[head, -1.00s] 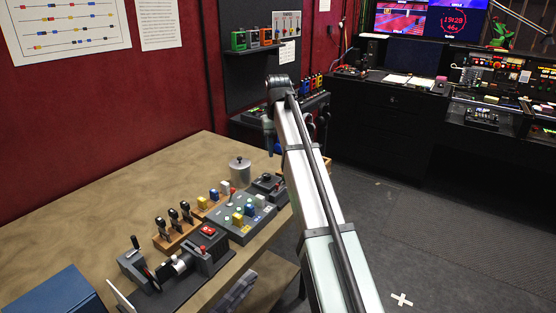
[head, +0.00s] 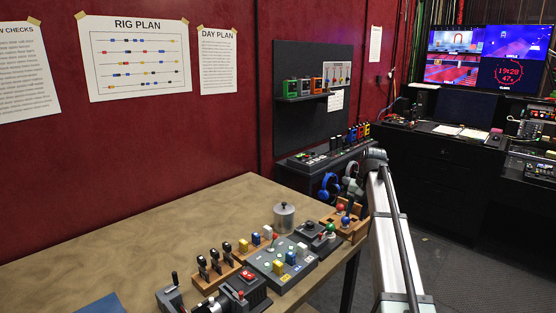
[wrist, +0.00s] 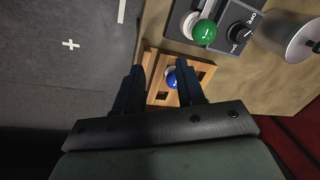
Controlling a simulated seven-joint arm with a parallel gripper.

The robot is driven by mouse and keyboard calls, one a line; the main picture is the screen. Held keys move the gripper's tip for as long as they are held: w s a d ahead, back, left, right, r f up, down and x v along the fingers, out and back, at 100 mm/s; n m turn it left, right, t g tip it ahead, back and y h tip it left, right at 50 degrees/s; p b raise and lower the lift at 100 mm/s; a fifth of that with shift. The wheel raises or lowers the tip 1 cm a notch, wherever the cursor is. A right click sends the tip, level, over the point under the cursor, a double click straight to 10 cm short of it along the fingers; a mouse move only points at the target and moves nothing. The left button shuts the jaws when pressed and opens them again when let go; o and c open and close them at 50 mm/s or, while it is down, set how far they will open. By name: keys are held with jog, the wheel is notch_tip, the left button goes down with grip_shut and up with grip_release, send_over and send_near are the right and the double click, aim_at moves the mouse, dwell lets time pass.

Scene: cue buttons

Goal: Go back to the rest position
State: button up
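In the wrist view my gripper (wrist: 160,90) shows its two dark blue fingers spread wide apart, with nothing held between them. Beyond the fingertips, a wooden block (wrist: 188,96) at the table edge shows through the gap. A blue ball knob (wrist: 172,80) stands on it. In the head view my arm reaches up from the lower right, and my fingers cannot be made out clearly there. The wooden block (head: 355,229) stands at the table's right end, near the arm's far part.
The table (head: 120,245) holds a grey button panel (head: 268,265), a dark box with a green knob (head: 317,238), a metal pot (head: 284,218) and several black levers (head: 215,262). Headphones (head: 328,187) hang behind. The floor (wrist: 60,80) beside the table is clear.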

jog(key=s+d+f+m+t+y, duration=0.15)
jog(key=d+f+m, duration=0.25)
jog(key=d+f, duration=0.8)
jog(key=s+a+f+n+g, duration=0.1)
jog(key=s+a+f, duration=0.35)
jog(key=f, duration=0.45)
jog(key=s+a+f+g, duration=0.1)
jog(key=s+a+f, duration=0.2)
jog(key=s+f, duration=0.35)
jog(key=s+a+f+n+g, duration=0.1)
jog(key=s+a+f+g, duration=0.2)
jog(key=f, duration=0.8)
jog(key=s+a+f, duration=0.5)
jog(key=s+f, duration=0.3)
jog(key=s, duration=0.1)
jog(key=s+a+f+n+g+h, duration=0.1)
jog(key=s+f, duration=0.3)
jog(key=s, duration=0.7)
jog(key=s+a+f+n+g+h, duration=0.1)
jog(key=s+a+f, duration=0.3)
jog(key=s, duration=0.8)
jog(key=s+a+f+n+g+h, duration=0.1)
jog(key=s+a+f+n+g, duration=0.1)
jog(key=s, duration=0.9)
notch_tip(320, 180, down, 3)
jog(key=shift+s+a+r+n, duration=0.1)
jog(key=shift+s+a+n, duration=0.05)
jog(key=shift+n, duration=0.65)
